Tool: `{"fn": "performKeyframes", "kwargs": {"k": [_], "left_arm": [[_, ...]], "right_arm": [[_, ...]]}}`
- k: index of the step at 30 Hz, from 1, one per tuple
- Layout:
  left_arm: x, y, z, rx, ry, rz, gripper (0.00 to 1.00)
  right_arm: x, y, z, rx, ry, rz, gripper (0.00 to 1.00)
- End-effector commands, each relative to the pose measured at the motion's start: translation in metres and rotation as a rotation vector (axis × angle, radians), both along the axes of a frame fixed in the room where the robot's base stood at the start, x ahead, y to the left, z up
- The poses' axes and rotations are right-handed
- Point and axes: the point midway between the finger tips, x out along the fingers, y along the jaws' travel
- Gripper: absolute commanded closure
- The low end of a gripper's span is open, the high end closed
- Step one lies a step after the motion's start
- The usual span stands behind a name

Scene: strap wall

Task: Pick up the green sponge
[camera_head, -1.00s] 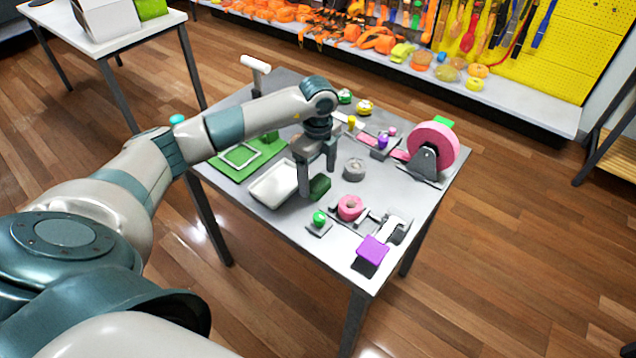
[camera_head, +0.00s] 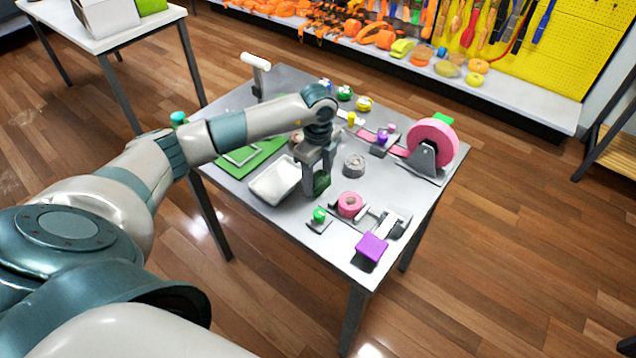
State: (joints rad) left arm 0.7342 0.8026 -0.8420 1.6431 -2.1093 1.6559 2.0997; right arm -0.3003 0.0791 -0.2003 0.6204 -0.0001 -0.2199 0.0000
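The green sponge (camera_head: 322,182) is a small dark green block, standing just right of the white tray on the grey table. My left gripper (camera_head: 318,178) points down over it, with one finger on each side of the sponge. The fingers look closed against it and hide part of it. I cannot tell whether the sponge is clear of the tabletop. My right gripper is not in view.
Close by are a white tray (camera_head: 262,190), a green knob (camera_head: 319,215), a pink roll (camera_head: 350,204), a grey roll (camera_head: 354,165) and a purple block (camera_head: 372,246). A large pink wheel dispenser (camera_head: 433,142) stands at the right. The table's front left edge is clear.

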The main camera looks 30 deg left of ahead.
Motion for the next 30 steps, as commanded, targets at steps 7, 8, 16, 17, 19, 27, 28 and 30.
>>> {"fn": "performKeyframes", "kwargs": {"k": [7,8,16,17,19,27,28,30], "left_arm": [[0.0,0.0,0.0,0.0,0.0,0.0,0.71],[0.0,0.0,0.0,0.0,0.0,0.0,0.71],[0.001,0.0,0.012,0.0,-0.002,0.0,0.71],[0.001,0.0,0.015,0.0,-0.003,0.001,0.71],[0.001,0.001,0.025,0.001,-0.005,0.0,0.71],[0.009,-0.036,0.059,-0.003,-0.005,-0.005,0.71],[0.011,-0.042,0.062,-0.003,-0.005,-0.005,0.71],[0.014,-0.056,0.07,-0.003,-0.005,-0.005,0.71]], "right_arm": [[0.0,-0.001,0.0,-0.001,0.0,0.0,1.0],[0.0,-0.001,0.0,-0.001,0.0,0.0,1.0],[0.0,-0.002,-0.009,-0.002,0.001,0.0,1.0],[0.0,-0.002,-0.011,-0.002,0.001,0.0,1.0],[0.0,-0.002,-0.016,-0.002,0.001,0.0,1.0],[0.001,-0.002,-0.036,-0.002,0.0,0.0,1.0],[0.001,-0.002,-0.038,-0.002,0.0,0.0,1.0],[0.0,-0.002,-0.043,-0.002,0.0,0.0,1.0]]}}
